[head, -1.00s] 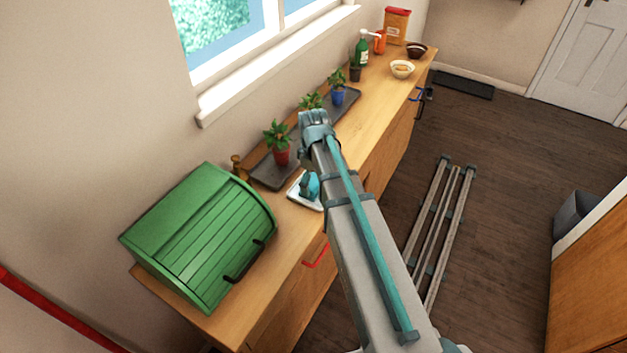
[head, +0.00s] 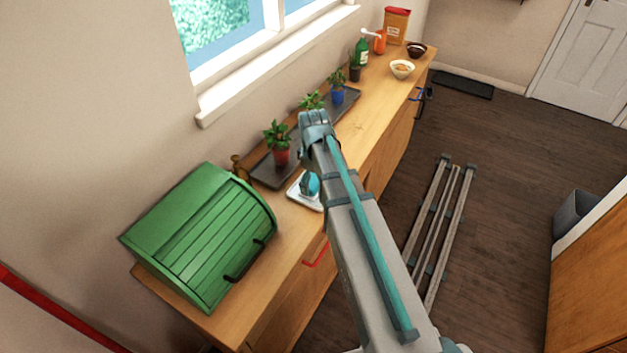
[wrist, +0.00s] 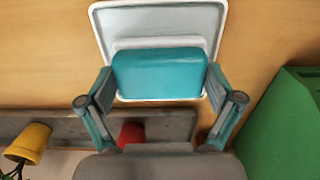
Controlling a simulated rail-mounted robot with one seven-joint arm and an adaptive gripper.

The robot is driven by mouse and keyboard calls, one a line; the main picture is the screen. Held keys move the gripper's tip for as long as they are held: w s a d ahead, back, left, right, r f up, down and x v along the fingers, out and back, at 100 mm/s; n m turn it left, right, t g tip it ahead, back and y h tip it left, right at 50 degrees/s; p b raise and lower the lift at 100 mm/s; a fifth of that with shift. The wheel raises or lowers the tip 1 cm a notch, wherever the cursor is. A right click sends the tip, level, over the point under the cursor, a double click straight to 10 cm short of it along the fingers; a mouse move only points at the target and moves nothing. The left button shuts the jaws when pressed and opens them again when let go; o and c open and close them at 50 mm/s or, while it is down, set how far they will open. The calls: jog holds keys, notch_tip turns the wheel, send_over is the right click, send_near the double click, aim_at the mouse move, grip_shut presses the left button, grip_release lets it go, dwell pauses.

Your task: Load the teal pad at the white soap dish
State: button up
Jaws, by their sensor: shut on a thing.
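The teal pad (wrist: 160,74) is held between the two fingers of my gripper (wrist: 160,80), which press in from its left and right sides in the wrist view. The white soap dish (wrist: 160,20) lies on the wooden counter, and the pad overlaps the dish's near part in that view. A pale strip runs along the pad's far edge. I cannot tell whether the pad touches the dish. In the head view the white dish (head: 300,199) shows beside the green bread box, with teal (head: 312,184) over it, partly hidden by my arm.
The green bread box (head: 200,235) stands close to the dish. Potted plants (head: 280,150) stand on a dark tray (head: 268,174) by the wall. Bowls (head: 402,69) and a green bottle (head: 361,50) stand at the far end. Bare counter (head: 375,105) lies between.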

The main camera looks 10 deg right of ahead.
aim_at(316, 188)
jog(key=shift+r+p, duration=2.5)
jog(key=shift+r, duration=1)
jog(key=shift+s+m, duration=0.3)
jog(key=shift+m, duration=0.9)
jog(key=m, duration=0.1)
jog(key=s+m+b, duration=0.1)
jog(key=m, duration=0.1)
jog(key=shift+s+f, duration=0.2)
jog(key=shift+f, duration=0.05)
jog(key=s+f+m+b, duration=0.1)
jog(key=m+b, duration=0.2)
jog(key=shift+s+f, duration=0.15)
jog(key=shift+s, duration=0.05)
jog(key=shift+s+f+m+b, duration=0.35)
jog(key=shift+f+m+b, duration=0.05)
jog(key=shift+b, duration=0.7)
jog(key=shift+f+b, duration=0.15)
jog(key=shift+b, duration=0.35)
